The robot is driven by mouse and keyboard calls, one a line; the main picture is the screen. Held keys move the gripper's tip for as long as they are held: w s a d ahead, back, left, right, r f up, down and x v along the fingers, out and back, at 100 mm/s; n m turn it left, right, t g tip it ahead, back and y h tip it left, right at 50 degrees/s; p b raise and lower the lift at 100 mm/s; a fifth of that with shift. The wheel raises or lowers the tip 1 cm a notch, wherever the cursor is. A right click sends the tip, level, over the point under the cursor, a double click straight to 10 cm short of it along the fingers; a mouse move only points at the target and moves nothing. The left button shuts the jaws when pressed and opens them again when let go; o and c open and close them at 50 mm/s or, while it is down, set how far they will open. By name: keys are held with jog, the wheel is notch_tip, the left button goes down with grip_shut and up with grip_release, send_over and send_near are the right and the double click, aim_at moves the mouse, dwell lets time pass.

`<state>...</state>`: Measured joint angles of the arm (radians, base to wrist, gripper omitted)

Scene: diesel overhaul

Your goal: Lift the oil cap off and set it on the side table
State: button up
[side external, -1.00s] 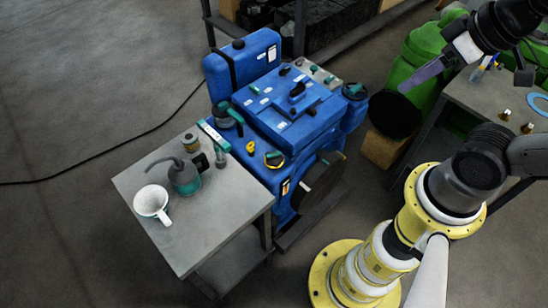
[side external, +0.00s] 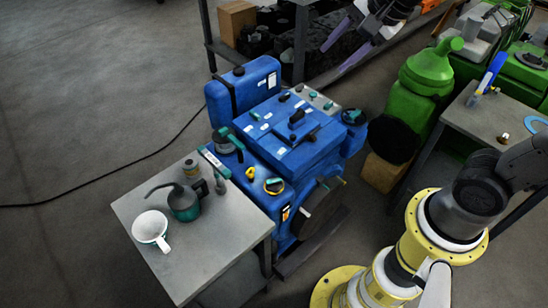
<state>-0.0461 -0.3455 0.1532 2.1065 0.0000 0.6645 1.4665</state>
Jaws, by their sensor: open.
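A blue diesel engine (side external: 290,130) stands in the middle. I cannot tell for certain which is the oil cap. The grey side table (side external: 205,255) stands at the engine's left front. My gripper (side external: 333,60) is at the top of the view, beyond the engine's far edge in the picture. Its two purple fingers are spread and empty, touching nothing. Part of it is cut off by the frame.
The side table holds a white funnel-like cup (side external: 150,227), a teal oil can (side external: 184,203) and a small tin (side external: 191,168); its front part is clear. A black tank cap (side external: 239,70) tops the blue tank. Green machinery (side external: 430,72) and a second bench (side external: 490,118) stand right.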

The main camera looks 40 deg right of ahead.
jog(key=w+a+f+m+g, duration=0.25)
jog(key=w+f+m, duration=0.25)
jog(key=w+f, duration=0.45)
jog(key=m+g, duration=0.2)
jog(key=g, duration=0.2)
send_over(274, 180)
notch_tip(274, 180, down, 25)
jog(key=shift+f, duration=4.35)
grip_shut()
